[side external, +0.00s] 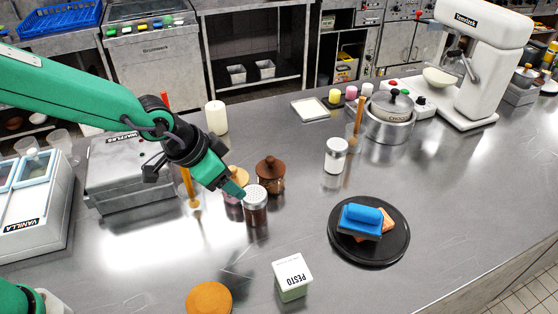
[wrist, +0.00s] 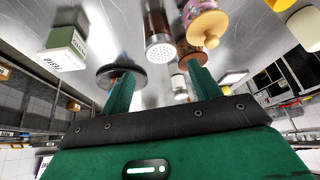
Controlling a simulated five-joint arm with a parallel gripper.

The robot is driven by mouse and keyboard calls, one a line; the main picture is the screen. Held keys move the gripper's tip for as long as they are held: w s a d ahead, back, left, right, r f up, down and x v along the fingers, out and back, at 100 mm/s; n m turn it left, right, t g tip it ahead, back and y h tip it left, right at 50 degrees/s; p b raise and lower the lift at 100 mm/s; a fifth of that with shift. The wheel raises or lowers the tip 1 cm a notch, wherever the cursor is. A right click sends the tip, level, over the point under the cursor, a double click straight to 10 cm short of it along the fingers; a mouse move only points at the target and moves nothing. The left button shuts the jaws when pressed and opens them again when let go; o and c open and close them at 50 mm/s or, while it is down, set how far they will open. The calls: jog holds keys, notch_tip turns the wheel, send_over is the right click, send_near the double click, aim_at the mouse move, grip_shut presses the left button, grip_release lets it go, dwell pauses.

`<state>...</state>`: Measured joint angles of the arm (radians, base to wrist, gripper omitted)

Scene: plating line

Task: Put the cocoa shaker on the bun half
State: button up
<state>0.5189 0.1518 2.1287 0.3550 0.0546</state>
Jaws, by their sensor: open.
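The cocoa shaker (side external: 256,208), a clear jar of dark brown powder with a perforated metal lid, stands upright on the steel counter. It also shows in the wrist view (wrist: 160,42), ahead of the gap between my fingers. My gripper (side external: 238,193) is open and empty, close beside the shaker's lid at its upper left. Its two fingers show in the wrist view (wrist: 160,75); I cannot tell whether either touches the shaker. A round golden-brown disc, seemingly the bun half (side external: 209,299), lies at the front edge of the side view, partly cut off.
Jars with wooden lids (side external: 270,176) stand just behind the shaker. A pesto box (side external: 291,279) stands to the right of the bun half. A black plate (side external: 345,250) holds a blue sponge-like block (side external: 361,219). A white-filled shaker (side external: 336,155) stands farther back.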

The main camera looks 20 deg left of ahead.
jog(key=shift+r, duration=0.1)
jog(key=s+a+r+n+y, duration=0.1)
jog(key=s+a+r+n, duration=0.1)
jog(key=s+a+r, duration=0.3)
jog(key=a+r+n, duration=0.1)
jog(key=a+r, duration=0.2)
jog(key=a, duration=0.5)
jog(key=s+a+r+n+y, duration=0.1)
jog(key=s+a+r+n, duration=0.1)
jog(key=s+a, duration=0.7)
jog(key=s+n, duration=0.1)
jog(key=s, duration=0.2)
jog(key=shift+a+n+t+y, duration=0.25)
jog(key=shift+n+t+y, duration=0.05)
jog(key=shift+y, duration=0.1)
jog(key=shift+o, duration=1.8)
jog(key=shift+r, duration=0.1)
